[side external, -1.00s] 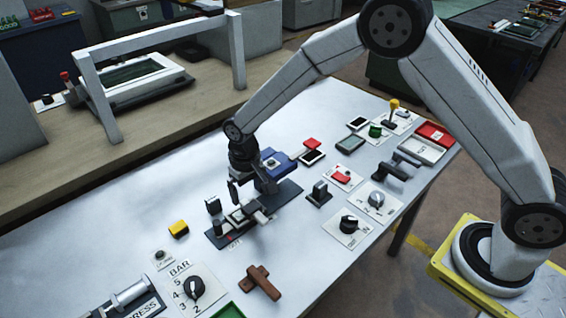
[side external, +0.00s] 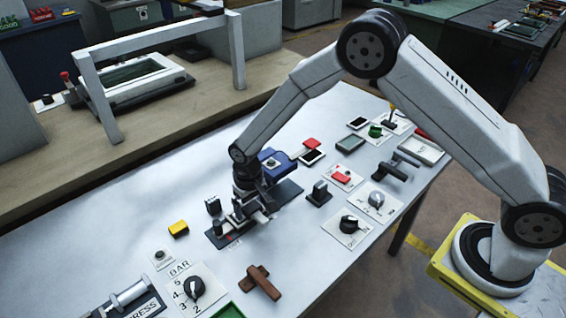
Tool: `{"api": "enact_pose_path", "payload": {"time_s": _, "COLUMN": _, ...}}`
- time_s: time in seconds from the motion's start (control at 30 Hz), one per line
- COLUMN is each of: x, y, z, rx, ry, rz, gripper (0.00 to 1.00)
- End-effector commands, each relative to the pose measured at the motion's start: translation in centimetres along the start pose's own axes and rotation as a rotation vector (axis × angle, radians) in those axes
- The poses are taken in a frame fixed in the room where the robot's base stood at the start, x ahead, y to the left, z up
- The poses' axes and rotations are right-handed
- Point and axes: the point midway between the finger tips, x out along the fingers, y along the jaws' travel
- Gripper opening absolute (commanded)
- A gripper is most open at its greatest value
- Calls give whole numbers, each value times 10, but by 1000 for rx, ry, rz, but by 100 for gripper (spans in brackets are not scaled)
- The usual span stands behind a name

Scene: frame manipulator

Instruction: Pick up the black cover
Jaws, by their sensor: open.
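My gripper (side external: 249,212) is open and points down over a long black base (side external: 283,194) on the light table. Its fingers are low, around or just above small grey and dark parts on that base. I cannot tell whether they touch anything. No part stands out clearly as the black cover. A small black block (side external: 213,205) stands just left of the gripper. Another dark upright piece (side external: 319,193) stands on a dark plate to its right. The gripper and wrist hide part of the base.
A blue block (side external: 274,164) sits close behind the wrist. A yellow block (side external: 178,229), a BAR dial (side external: 193,290) and a brown cross-shaped piece (side external: 260,283) lie nearer the front. Several switches and dials are at right. The table's left side (side external: 90,220) is mostly clear.

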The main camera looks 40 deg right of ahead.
Motion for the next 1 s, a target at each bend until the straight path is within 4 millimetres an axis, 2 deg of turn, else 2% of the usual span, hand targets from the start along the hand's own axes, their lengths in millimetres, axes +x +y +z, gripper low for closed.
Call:
{"api": "enact_pose_path", "payload": {"time_s": 0.4, "x": 0, "y": 0, "z": 0, "rx": 0, "ry": 0, "rz": 0, "gripper": 100}}
{"api": "enact_pose_path", "payload": {"time_s": 0.47, "x": 0, "y": 0, "z": 0, "rx": 0, "ry": 0, "rz": 0, "gripper": 84}}
{"api": "enact_pose_path", "payload": {"time_s": 0.6, "x": 0, "y": 0, "z": 0, "rx": 0, "ry": 0, "rz": 0, "gripper": 40}}
{"api": "enact_pose_path", "payload": {"time_s": 0.7, "x": 0, "y": 0, "z": 0, "rx": 0, "ry": 0, "rz": 0, "gripper": 12}}
{"api": "enact_pose_path", "payload": {"time_s": 1.0, "x": -2, "y": 0, "z": 0, "rx": 0, "ry": 0, "rz": 0, "gripper": 12}}
